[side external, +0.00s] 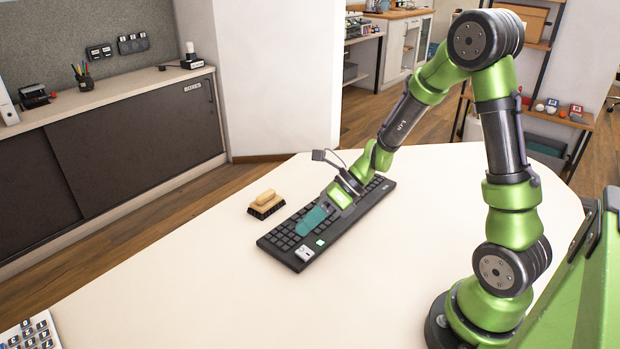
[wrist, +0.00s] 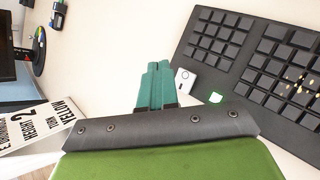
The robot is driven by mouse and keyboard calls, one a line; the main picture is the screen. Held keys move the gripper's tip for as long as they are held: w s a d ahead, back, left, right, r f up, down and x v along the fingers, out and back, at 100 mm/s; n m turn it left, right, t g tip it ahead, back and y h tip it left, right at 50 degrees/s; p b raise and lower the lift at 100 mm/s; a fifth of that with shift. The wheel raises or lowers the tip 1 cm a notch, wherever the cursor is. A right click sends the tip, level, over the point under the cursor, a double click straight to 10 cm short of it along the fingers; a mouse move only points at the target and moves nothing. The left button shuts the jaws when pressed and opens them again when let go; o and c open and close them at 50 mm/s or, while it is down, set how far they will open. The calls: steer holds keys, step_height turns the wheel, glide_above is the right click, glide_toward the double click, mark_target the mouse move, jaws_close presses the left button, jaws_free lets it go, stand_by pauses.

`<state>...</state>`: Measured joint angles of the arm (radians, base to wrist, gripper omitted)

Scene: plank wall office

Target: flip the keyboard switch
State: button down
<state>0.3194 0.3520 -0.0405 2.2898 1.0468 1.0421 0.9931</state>
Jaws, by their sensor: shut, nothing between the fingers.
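The black keyboard (side external: 375,197) lies flat on the pale table in the side external view, and part of it shows at the right of the wrist view (wrist: 225,40). A white switch plate (side external: 305,253) sits at its near end, beside a lit green square (side external: 320,242). In the wrist view the switch (wrist: 184,79) has a small dark spot, and the green light (wrist: 216,97) is to its right. My gripper (side external: 303,229) has teal fingers, shut and empty, over the keyboard's near end. In the wrist view the fingertips (wrist: 158,66) are just left of the switch; contact cannot be told.
A wooden-handled brush (side external: 266,200) lies on the table left of the keyboard. A white keypad (side external: 32,334) is at the lower left corner. A printed white card (wrist: 45,125) and a dark monitor (wrist: 12,45) show in the wrist view. The table's front middle is clear.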

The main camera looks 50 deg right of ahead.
mark_target(307, 248)
steer(key=shift+w+f, duration=0.15)
steer(key=shift+f, duration=0.7)
steer(key=shift+w+f, duration=0.1)
steer(key=shift+f, duration=0.7)
stand_by(0.8)
steer(key=shift+f, duration=0.4)
steer(key=shift+w+f, duration=0.1)
steer(key=shift+f, duration=0.2)
stand_by(0.4)
stand_by(0.4)
steer(key=shift+r, duration=0.75)
steer(key=shift+s+r, duration=0.25)
steer(key=shift+r, duration=1)
steer(key=shift+s+r, duration=0.2)
steer(key=shift+r, duration=1.05)
